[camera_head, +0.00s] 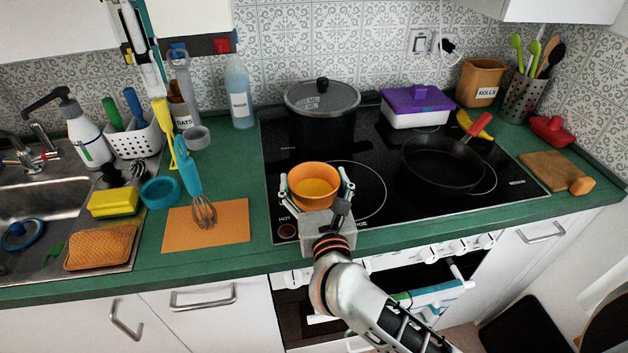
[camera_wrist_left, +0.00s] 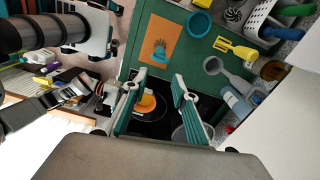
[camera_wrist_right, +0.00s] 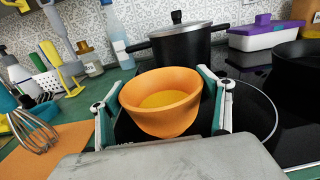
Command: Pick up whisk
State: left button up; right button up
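The whisk has a teal handle and a wire head (camera_head: 204,213). It stands tilted, handle up, over an orange mat (camera_head: 232,236) on the green counter. The whisk also shows in the left wrist view (camera_wrist_left: 160,51) and at the left edge of the right wrist view (camera_wrist_right: 34,134). My left gripper (camera_wrist_left: 159,79) is open and empty, high above the counter and pointing down; it is at the top left of the head view (camera_head: 144,65). My right gripper (camera_wrist_right: 161,108) has its fingers against both sides of an orange bowl (camera_head: 315,198) with yellow contents, at the hob's front.
A teal bowl (camera_head: 160,192) and yellow sponge (camera_head: 113,203) are left of the whisk. A yellow turner (camera_head: 161,118) and grey ladle (camera_head: 181,68) are behind it. A lidded pot (camera_head: 322,125) and frying pan (camera_head: 440,165) stand on the hob. Counter between whisk and hob is clear.

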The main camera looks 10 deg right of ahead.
pick_arm(q)
jog(key=o, duration=0.4)
jog(key=shift+c, duration=0.2)
jog(key=m, duration=1.1)
send_over(191, 176)
jog(key=w, duration=0.2)
jog(key=f, duration=0.4)
jog(key=shift+s+a+f, duration=0.15)
jog(key=shift+s+a, duration=0.1)
jog(key=shift+a, duration=0.05)
notch_tip(191, 176, down, 2)
jog(key=m, duration=0.5)
jog(key=shift+f+m, duration=0.15)
jog(key=shift+m, duration=0.15)
jog(key=m, duration=0.2)
jog(key=f+m, duration=0.1)
jog(key=m, duration=0.1)
jog(key=f+m, duration=0.1)
jog(key=m, duration=0.1)
jog(key=shift+s+d+f, duration=0.15)
jog(key=shift+s, duration=0.05)
notch_tip(191, 176, down, 6)
jog(key=shift+f, duration=0.25)
jog(key=shift+w+f, duration=0.15)
jog(key=shift+f, duration=1.25)
jog(key=shift+w+f, duration=0.15)
jog(key=shift+f, duration=1.2)
grip_shut()
